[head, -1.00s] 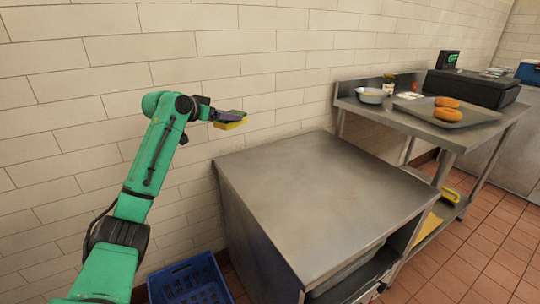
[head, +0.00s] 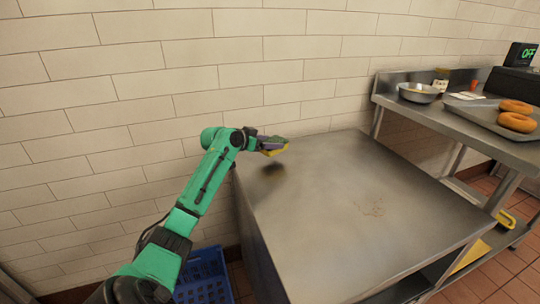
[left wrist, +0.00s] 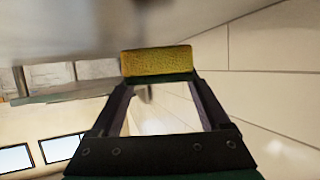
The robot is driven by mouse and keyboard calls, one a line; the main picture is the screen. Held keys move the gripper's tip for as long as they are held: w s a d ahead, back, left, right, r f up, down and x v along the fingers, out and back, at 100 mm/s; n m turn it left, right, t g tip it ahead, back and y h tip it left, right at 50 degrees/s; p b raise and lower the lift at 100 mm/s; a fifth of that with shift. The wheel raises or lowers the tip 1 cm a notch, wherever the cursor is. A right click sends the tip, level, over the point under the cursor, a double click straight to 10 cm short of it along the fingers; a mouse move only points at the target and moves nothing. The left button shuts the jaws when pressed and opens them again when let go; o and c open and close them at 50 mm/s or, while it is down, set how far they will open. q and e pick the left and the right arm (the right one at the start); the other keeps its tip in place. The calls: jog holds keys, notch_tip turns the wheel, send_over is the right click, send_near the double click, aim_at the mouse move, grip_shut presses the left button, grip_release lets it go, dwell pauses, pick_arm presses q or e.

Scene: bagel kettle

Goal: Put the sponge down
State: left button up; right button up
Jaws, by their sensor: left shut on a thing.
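My left gripper (head: 264,143) is shut on a sponge (head: 273,148), yellow with a darker green side. It holds the sponge above the back left corner of the steel table (head: 350,215), near the tiled wall. A dark shadow lies on the tabletop below the sponge, with a gap between them. In the left wrist view the sponge (left wrist: 157,61) sits across the fingertips, its yellow face showing. My right gripper is not in view.
The steel tabletop is bare apart from a faint brown mark. A blue crate (head: 204,277) stands on the floor left of the table. At the right, a steel counter holds a metal bowl (head: 419,93) and a tray (head: 484,117) with bagels (head: 516,122).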

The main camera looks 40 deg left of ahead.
pick_arm(q)
notch_tip(320, 180, down, 4)
jog(key=shift+f, duration=0.1)
jog(key=o, duration=1.3)
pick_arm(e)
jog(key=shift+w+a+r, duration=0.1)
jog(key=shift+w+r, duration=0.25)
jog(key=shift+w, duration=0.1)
pick_arm(q)
jog(key=shift+s+r, duration=0.1)
jog(key=shift+r, duration=0.1)
jog(key=v, duration=1.1)
jog(key=shift+s+r, duration=0.2)
jog(key=shift+s, duration=0.15)
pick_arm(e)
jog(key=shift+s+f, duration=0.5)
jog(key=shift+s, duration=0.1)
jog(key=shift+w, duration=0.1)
